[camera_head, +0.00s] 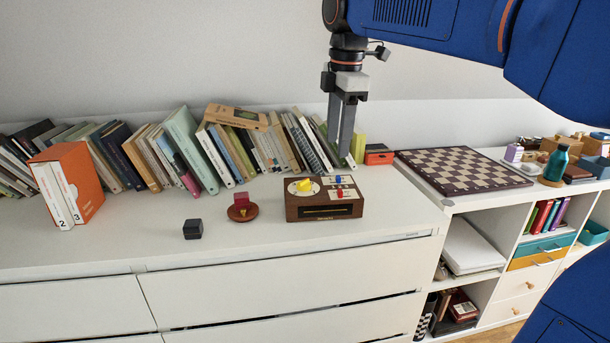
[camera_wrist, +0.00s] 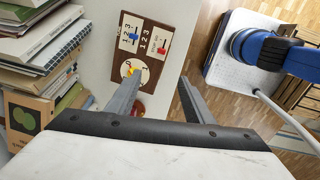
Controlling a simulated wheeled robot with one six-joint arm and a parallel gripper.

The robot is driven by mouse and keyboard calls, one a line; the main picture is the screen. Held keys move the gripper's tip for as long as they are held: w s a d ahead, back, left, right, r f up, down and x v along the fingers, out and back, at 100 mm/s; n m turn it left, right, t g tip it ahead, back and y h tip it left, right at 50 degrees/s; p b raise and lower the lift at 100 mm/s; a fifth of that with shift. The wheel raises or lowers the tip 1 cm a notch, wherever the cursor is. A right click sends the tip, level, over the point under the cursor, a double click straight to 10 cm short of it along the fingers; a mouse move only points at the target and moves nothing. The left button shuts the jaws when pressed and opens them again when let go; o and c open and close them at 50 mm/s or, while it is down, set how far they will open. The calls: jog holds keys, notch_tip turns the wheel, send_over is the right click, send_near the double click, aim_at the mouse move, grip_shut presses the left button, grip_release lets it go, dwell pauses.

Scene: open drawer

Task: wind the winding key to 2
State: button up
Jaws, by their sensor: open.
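The winding key (camera_head: 304,185) is a yellow knob on a white round dial, on the left of a brown wooden box (camera_head: 324,211) on the white dresser top. In the wrist view the dial (camera_wrist: 126,69) is partly hidden by a finger of my gripper, and the number the key points at cannot be read. The box also carries a red slider (camera_head: 340,193) and a blue slider (camera_head: 338,180) on white plates. My gripper (camera_head: 346,155) is open and empty, pointing down above and behind the box's right side, apart from the key; it also shows in the wrist view (camera_wrist: 160,80).
A red knob on a round base (camera_head: 242,208) and a black cube (camera_head: 193,229) stand left of the box. Leaning books (camera_head: 205,155) line the wall. A chessboard (camera_head: 463,169) lies to the right. The dresser's front left is clear.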

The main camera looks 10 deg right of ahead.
aim_at(305, 180)
jog(key=w+a+r+n+g, duration=0.1)
jog(key=w+a+r+n, duration=0.3)
jog(key=w+a+n, duration=0.3)
jog(key=f, duration=0.5)
jog(key=w+f, duration=0.1)
jog(key=f, duration=0.5)
jog(key=d+f, duration=0.1)
jog(key=f, duration=0.5)
jog(key=shift+w+d+f, duration=0.1)
jog(key=shift+w, duration=0.1)
jog(key=shift+c, duration=0.5)
jog(key=c, duration=0.9)
